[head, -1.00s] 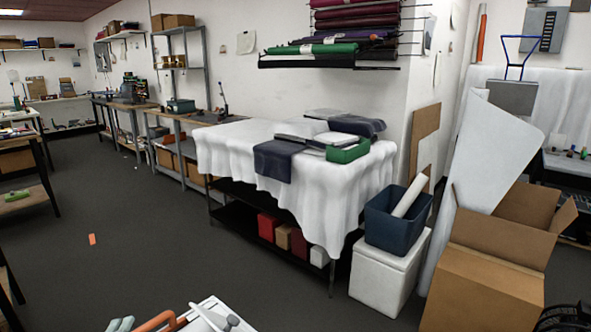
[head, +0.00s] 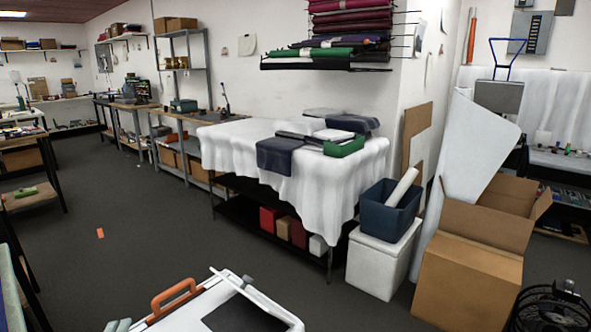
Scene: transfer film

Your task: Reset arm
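Neither of my grippers is in view, and no part of my arms can be made out for certain. At the bottom of the head view, a white device (head: 178,319) with an orange handle (head: 173,297) and a dark panel (head: 245,314) is cut off by the frame edge.
A cloth-covered table (head: 318,187) stands mid-room under fabric rolls (head: 350,22). Right of it are a blue bin (head: 379,217) on a white box (head: 376,262), an open cardboard box (head: 463,287) and a black round spoked object (head: 553,310).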

